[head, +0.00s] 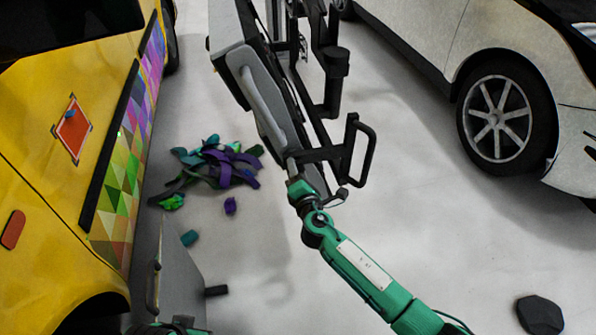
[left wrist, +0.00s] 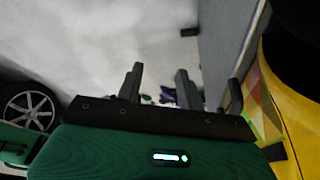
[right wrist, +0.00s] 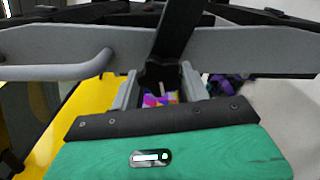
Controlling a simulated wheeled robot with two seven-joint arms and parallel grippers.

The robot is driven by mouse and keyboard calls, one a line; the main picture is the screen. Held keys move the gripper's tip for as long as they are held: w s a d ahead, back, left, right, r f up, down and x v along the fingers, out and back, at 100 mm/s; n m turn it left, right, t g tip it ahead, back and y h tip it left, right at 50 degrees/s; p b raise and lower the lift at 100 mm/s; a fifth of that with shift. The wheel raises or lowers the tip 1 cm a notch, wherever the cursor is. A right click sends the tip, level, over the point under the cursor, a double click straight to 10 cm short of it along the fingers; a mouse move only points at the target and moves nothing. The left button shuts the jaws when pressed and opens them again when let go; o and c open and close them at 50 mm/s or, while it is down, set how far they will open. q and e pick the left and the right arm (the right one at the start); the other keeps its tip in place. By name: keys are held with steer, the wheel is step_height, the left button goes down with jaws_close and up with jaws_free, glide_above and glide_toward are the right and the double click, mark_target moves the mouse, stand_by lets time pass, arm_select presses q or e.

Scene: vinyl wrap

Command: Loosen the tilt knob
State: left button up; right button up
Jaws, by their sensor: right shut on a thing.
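The tilt knob (right wrist: 158,72) is a small black part at the lower end of a black strut, between the two grey fingers of my right gripper (right wrist: 160,86) in the right wrist view. My right gripper also shows in the head view (head: 292,167), shut on the knob at the lower end of a grey and black stand (head: 262,98). The knob itself is hard to make out there. My left gripper (left wrist: 158,86) has its fingers apart with nothing between them in the left wrist view. Only part of my left arm shows at the head view's bottom left.
A yellow vehicle (head: 40,150) with a colourful patterned wrap stands at left, a white car (head: 420,35) at right. A pile of purple and teal scraps (head: 218,165) lies on the floor. A grey panel (head: 178,275) stands near my left arm. A dark block (head: 540,314) lies at lower right.

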steer(key=shift+f, duration=0.1)
steer(key=o, duration=1)
arm_select(q)
steer(key=shift+w+f, duration=0.15)
steer(key=shift+f, duration=0.3)
arm_select(e)
steer(key=s+d, duration=0.2)
steer(key=s, duration=1.1)
steer(key=shift+s+d, duration=0.3)
arm_select(q)
steer(key=shift+f, duration=0.1)
